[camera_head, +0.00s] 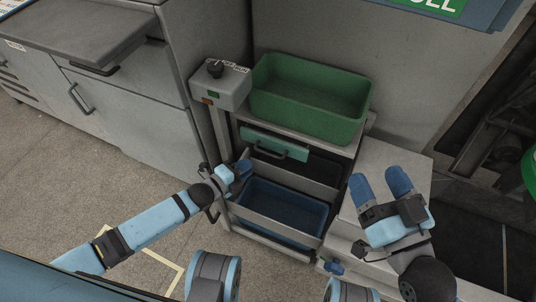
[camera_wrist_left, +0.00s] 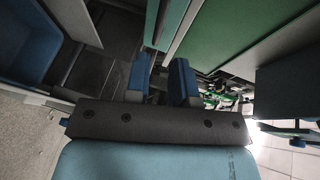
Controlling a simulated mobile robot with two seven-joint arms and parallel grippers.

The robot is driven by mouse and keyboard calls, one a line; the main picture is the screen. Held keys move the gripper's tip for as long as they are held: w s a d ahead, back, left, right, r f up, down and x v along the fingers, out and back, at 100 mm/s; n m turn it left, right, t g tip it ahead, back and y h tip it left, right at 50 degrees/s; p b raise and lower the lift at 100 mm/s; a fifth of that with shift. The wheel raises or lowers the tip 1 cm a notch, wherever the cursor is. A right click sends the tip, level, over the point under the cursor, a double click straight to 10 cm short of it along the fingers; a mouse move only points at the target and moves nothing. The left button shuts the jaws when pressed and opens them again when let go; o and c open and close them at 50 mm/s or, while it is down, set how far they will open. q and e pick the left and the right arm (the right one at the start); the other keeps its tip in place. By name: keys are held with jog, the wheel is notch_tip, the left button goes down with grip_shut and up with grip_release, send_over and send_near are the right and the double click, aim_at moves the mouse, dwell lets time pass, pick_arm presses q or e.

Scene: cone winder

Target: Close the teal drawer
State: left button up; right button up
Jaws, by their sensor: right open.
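The teal drawer front (camera_head: 274,145), with a dark bar handle, is in the upper part of the grey cabinet in the head view, below the green bin. A dark area shows beside and below it; I cannot tell exactly how far it stands out. My left gripper (camera_head: 241,170) is just below and left of the teal front. In the left wrist view its two blue fingers (camera_wrist_left: 161,78) are apart with nothing held between them. My right gripper (camera_head: 383,185) is open and empty, to the right of the cabinet.
An open lower drawer holds a blue bin (camera_head: 282,213) below the teal front. The green bin (camera_head: 310,98) sits on top. A grey control box (camera_head: 219,86) on a post stands at the left. A pale grey block (camera_head: 395,160) is at the right. Floor is clear at left.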

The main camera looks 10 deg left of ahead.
aim_at(268, 153)
pick_arm(q)
jog(key=b+x, duration=0.3)
jog(key=x, duration=0.7)
pick_arm(e)
jog(key=f, duration=0.2)
jog(key=f+g, duration=0.2)
jog(key=f, duration=0.1)
jog(key=shift+a+f+n, duration=0.25)
jog(key=shift+f+n, duration=0.05)
jog(key=shift+f, duration=0.05)
pick_arm(q)
grip_shut()
